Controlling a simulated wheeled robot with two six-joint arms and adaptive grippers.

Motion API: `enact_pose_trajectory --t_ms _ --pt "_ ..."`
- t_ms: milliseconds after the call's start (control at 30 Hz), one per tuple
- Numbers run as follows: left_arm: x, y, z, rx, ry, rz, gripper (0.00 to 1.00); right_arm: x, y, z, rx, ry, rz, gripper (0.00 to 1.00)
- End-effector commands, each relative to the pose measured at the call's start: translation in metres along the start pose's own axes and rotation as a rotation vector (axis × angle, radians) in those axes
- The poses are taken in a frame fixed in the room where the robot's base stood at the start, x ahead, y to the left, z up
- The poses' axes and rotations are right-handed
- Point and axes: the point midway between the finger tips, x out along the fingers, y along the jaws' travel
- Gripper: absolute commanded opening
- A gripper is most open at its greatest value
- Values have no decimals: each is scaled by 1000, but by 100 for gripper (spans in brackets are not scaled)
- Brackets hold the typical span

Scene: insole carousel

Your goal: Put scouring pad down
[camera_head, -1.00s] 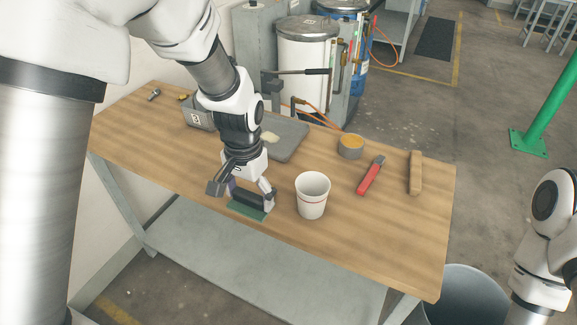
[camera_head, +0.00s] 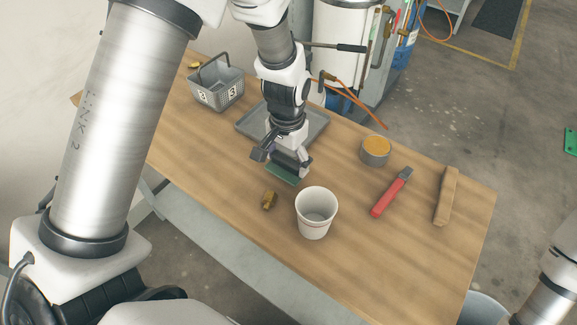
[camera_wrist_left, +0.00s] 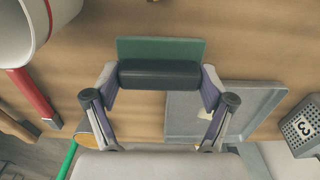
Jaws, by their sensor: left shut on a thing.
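The scouring pad (camera_head: 283,175) is a green slab with a thick dark grip on it. My left gripper (camera_head: 284,161) is shut on it. In the left wrist view the scouring pad (camera_wrist_left: 160,48) shows its green edge beyond the dark grip, and the fingers of the left gripper (camera_wrist_left: 160,76) close on the grip's two ends. The pad is at the near edge of the grey tray (camera_head: 249,126), behind and left of the white cup (camera_head: 316,226). I cannot tell whether it touches the table. My right gripper is out of view.
A small brass part (camera_head: 269,201) lies left of the cup on the wooden table (camera_head: 350,265). A grey basket (camera_head: 216,91) stands at the back left. An orange-topped tin (camera_head: 375,151), a red-handled tool (camera_head: 391,192) and a wooden piece (camera_head: 446,196) lie right.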

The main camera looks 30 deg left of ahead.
Motion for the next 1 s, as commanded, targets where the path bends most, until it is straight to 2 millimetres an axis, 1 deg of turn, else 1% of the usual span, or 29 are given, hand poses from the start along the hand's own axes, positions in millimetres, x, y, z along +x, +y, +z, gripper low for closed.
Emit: enact_pose_trajectory --t_ms 33,100,200,533,567,600,900,1000 --pt "10 0 1 0 -6 1 42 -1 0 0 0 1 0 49" --pt "23 0 1 -1 -5 1 42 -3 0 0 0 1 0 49" --pt "35 0 0 -2 -2 1 42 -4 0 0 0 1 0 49" --pt "40 0 0 -1 0 0 42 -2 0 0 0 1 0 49" --pt "40 0 0 -1 0 0 86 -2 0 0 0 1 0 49" --pt "39 0 0 -1 0 0 100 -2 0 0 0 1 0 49" --pt "39 0 0 -1 0 0 100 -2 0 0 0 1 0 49" --pt "35 0 0 -1 1 0 100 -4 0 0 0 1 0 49"
